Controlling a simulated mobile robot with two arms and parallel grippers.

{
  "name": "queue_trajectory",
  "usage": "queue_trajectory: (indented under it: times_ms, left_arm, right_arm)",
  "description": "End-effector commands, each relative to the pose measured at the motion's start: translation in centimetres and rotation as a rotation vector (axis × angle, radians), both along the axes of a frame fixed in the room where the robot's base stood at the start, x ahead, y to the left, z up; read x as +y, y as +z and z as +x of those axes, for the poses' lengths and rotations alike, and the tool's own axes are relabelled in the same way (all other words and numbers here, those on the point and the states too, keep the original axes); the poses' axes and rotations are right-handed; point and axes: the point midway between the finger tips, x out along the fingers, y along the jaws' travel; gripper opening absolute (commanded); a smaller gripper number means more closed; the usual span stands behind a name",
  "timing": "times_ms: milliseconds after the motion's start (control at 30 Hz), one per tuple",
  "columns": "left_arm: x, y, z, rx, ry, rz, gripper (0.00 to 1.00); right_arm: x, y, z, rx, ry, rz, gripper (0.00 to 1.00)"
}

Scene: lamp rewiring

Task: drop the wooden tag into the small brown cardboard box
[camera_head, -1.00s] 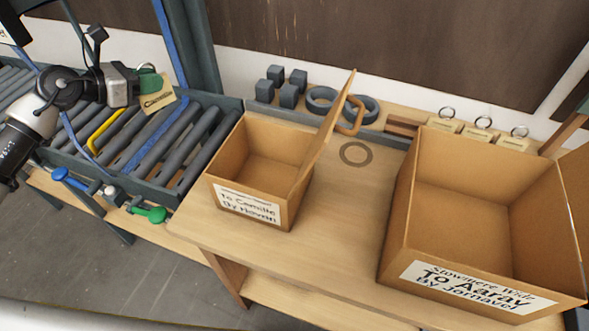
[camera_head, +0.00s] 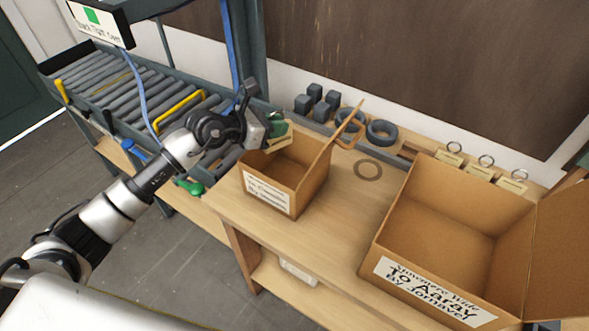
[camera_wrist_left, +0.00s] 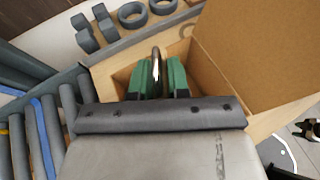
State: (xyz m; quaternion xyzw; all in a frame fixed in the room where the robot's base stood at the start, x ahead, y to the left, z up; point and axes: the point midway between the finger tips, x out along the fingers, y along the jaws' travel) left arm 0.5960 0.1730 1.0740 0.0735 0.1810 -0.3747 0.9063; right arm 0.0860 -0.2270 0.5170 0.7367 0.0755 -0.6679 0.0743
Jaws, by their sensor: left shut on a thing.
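The small brown cardboard box (camera_head: 301,190) stands open on the wooden table, with a white label on its front and a raised flap on its right. Its raised flap (camera_wrist_left: 255,45) and part of its inside show in the left wrist view. My left gripper (camera_head: 279,129), with green fingers, is over the box's back left part. The gripper (camera_wrist_left: 158,76) is shut on the wooden tag (camera_head: 280,141) by its metal ring (camera_wrist_left: 156,58). The tag hangs near the box's opening, partly hidden; I cannot tell how far it reaches inside.
A larger open cardboard box (camera_head: 392,245) stands at the right. Behind are grey blocks (camera_head: 318,98), grey rings (camera_head: 382,132) and several ringed tags (camera_head: 482,172). A roller conveyor (camera_head: 125,92) lies at the left. Table between the boxes is mostly clear.

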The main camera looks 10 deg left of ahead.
Motion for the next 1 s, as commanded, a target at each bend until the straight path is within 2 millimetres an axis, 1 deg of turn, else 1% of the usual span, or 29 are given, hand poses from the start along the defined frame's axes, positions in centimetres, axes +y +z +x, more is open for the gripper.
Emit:
queue_trajectory:
  times_ms: [33, 100, 200, 300, 400, 633, 667, 833, 1000]
  left_arm:
    - [0.0, -1.2, 0.0, 0.001, -0.001, -0.001, 0.0]
    - [0.0, -2.0, 0.0, 0.0, -0.001, -0.002, 0.0]
    - [0.0, -3.2, 0.0, 0.0, -0.001, -0.001, 0.0]
    - [0.0, -3.9, 0.0, -0.001, 0.0, -0.001, 0.0]
    - [0.0, -4.2, 0.0, -0.001, 0.0, -0.001, 0.0]
    - [0.0, -4.1, 0.0, -0.001, 0.0, -0.001, 0.0]
    - [0.0, -4.1, 0.0, -0.001, 0.0, -0.001, 0.2]
    - [0.0, -4.1, 0.0, -0.001, 0.0, -0.001, 0.46]
    - [0.0, -4.1, 0.0, -0.001, 0.0, -0.001, 0.46]
  right_arm:
    - [0.0, -1.0, 0.0, 0.0, 0.0, 0.0, 0.43]
    - [0.0, -1.7, 0.0, 0.0, 0.0, 0.0, 0.43]
    - [-0.2, -2.7, 0.0, 0.001, 0.001, -0.002, 0.43]
    - [-0.5, -3.3, -0.1, 0.001, 0.002, -0.006, 0.43]
    - [-0.7, -3.5, -0.2, 0.002, 0.003, -0.009, 0.43]
    - [-0.9, -3.4, -0.3, 0.005, 0.003, -0.012, 0.43]
    - [-0.9, -3.4, -0.4, 0.006, 0.003, -0.012, 0.43]
    - [-0.9, -3.4, -0.5, 0.007, 0.003, -0.011, 0.43]
    - [-0.9, -3.4, -0.5, 0.008, 0.003, -0.011, 0.43]
